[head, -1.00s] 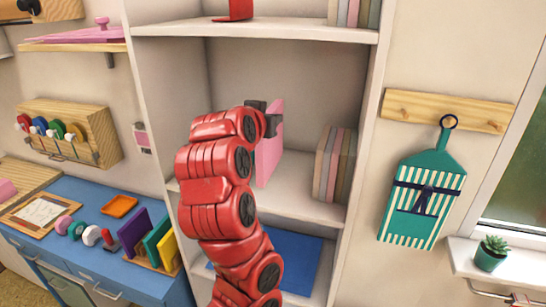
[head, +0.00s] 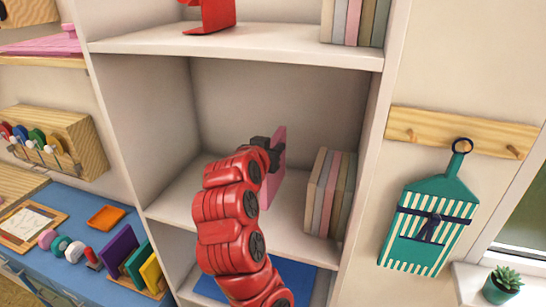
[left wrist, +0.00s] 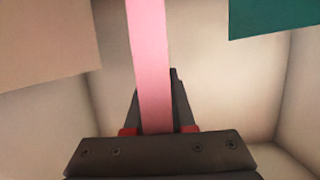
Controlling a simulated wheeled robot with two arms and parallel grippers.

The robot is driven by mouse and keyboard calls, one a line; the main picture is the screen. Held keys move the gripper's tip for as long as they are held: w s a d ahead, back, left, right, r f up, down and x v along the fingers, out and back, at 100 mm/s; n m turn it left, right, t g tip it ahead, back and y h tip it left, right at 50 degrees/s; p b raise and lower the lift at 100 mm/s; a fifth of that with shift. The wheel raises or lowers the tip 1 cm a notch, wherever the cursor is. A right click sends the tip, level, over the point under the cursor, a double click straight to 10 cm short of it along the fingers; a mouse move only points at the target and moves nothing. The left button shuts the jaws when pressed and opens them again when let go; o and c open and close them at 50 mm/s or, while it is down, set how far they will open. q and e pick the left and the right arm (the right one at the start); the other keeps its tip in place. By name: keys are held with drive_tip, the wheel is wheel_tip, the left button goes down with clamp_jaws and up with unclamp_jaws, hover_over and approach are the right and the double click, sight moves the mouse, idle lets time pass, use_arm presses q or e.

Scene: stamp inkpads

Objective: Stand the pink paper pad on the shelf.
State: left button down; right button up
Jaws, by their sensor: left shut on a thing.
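The pink paper pad (head: 275,182) is upright in the middle compartment of the white shelf (head: 183,212), seen nearly edge-on. My left gripper (head: 272,150) is shut on its upper part. In the left wrist view the pad (left wrist: 149,60) runs as a pink strip between the two fingers of the gripper (left wrist: 155,110). My right gripper is not in view.
Several muted-coloured pads (head: 329,192) stand to the right of the pink pad, with a gap between. The board to the left is clear. A red object (head: 208,14) stands on the shelf above. A teal striped apron-like item (head: 432,225) hangs at right.

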use_arm(q)
wheel_tip(320, 180, down, 4)
drive_tip(key=shift+s+r+p, duration=0.1)
drive_tip(key=shift+r+p, duration=0.1)
drive_tip(key=shift+p, duration=0.75)
drive_tip(key=c, duration=1.2)
unclamp_jaws()
drive_tip(key=shift+f, duration=0.15)
drive_tip(key=o, duration=0.4)
drive_tip(key=shift+o, duration=0.2)
drive_tip(key=shift+r, duration=0.2)
